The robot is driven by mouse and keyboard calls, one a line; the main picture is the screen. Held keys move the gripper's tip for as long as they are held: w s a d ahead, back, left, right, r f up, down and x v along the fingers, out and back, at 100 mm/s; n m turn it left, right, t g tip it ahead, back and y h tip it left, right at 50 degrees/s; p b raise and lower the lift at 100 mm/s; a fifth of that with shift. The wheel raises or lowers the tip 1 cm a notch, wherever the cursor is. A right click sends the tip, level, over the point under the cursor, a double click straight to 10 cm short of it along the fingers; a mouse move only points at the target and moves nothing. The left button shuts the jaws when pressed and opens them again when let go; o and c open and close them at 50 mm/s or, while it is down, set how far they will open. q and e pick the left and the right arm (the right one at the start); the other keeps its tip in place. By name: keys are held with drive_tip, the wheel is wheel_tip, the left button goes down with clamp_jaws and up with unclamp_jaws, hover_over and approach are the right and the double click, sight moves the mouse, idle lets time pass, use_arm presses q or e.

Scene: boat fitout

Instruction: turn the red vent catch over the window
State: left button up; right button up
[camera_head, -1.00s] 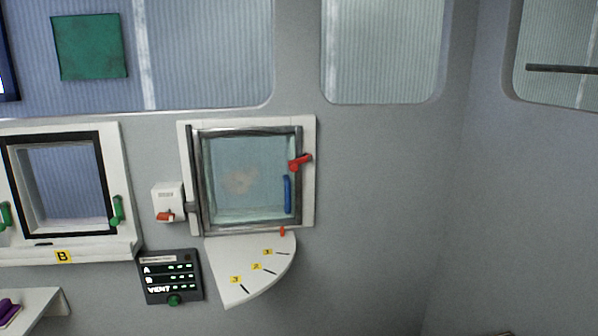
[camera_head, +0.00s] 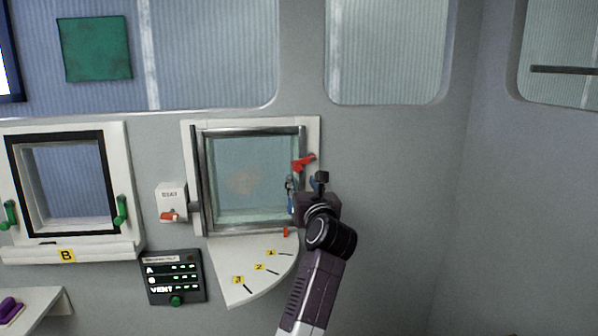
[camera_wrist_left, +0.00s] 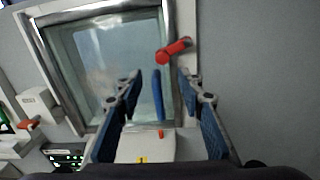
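The red vent catch (camera_head: 304,163) sits on the right side of the small framed window (camera_head: 240,178), its lever slanting from lower left to upper right. The left wrist view shows the catch (camera_wrist_left: 174,50) just beyond the fingertips. My left gripper (camera_head: 305,184) is just below the catch, in front of the window's right edge. In the left wrist view my left gripper (camera_wrist_left: 160,84) is open, with nothing between its blue-padded fingers. A blue handle (camera_wrist_left: 157,95) lies beyond the gap; my gripper partly hides it in the head view. My right gripper is not in view.
A white quarter-round plate (camera_head: 235,270) with marks 1, 2 and 3 is below the window, with a small orange peg (camera_head: 285,232) at its top. A white switch box (camera_head: 171,200) and dark indicator panel (camera_head: 173,278) are left. The wall on the right is clear.

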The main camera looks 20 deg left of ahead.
sight(298, 168)
use_arm(q)
drive_tip(key=shift+n, duration=0.3)
drive_tip(key=p+x, duration=0.1)
drive_tip(key=x, duration=0.2)
drive_tip(key=r+p+x, duration=0.1)
drive_tip(key=x, duration=0.1)
drive_tip(key=shift+w+a+r, duration=0.1)
drive_tip(key=shift+w+r, duration=0.05)
drive_tip(key=shift+w, duration=0.25)
drive_tip(key=shift+x, duration=0.95)
